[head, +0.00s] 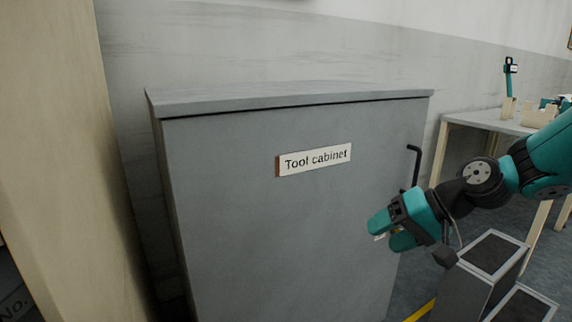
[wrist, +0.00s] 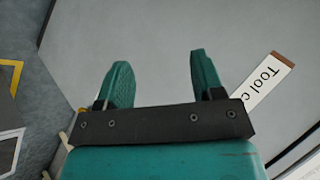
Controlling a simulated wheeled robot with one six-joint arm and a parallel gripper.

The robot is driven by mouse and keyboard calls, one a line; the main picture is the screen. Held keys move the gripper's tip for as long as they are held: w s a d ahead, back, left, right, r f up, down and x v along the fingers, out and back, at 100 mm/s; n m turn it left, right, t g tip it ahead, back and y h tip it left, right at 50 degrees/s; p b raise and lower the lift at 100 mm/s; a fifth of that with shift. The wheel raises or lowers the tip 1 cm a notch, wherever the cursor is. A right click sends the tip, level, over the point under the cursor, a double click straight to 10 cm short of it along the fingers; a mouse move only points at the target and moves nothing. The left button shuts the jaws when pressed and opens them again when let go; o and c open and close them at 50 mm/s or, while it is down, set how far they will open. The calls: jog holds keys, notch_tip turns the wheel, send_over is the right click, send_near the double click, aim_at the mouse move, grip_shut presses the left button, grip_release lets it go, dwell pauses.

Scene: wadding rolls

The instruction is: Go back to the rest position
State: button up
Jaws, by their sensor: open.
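My gripper (head: 386,232) is teal and dark, in front of the lower right part of a grey tool cabinet (head: 240,220) in the head view. In the wrist view my gripper (wrist: 158,78) has its two teal fingers apart with nothing between them. The cabinet's grey front (wrist: 150,30) fills most of the background there. The cabinet is closed, with a "Tool cabinet" label (head: 314,160) on its front and a dark handle (head: 414,165) near its right edge. The label also shows at the right of the wrist view (wrist: 268,80).
A light wooden panel (head: 70,150) stands close on the left. A table (head: 490,120) with several small items is at the back right. Grey boxes with dark tops (head: 490,254) stand below my arm at the lower right. Yellow floor marking (head: 420,311) shows beside them.

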jog(key=s+a+r+n+g+h, duration=0.1)
jog(key=s+r+n, duration=0.1)
jog(key=s, duration=0.6)
jog(key=s+a+r+n+g+h+p, duration=0.1)
jog(key=s+a+r+n+h, duration=0.15)
jog(key=s, duration=0.55)
jog(key=s+a+r+n+g+h, duration=0.1)
jog(key=s+n+g, duration=0.15)
jog(key=s, duration=0.65)
notch_tip(320, 180, up, 28)
jog(key=p, duration=2.8)
jog(key=shift+w+t, duration=0.4)
jog(key=shift+t, duration=0.05)
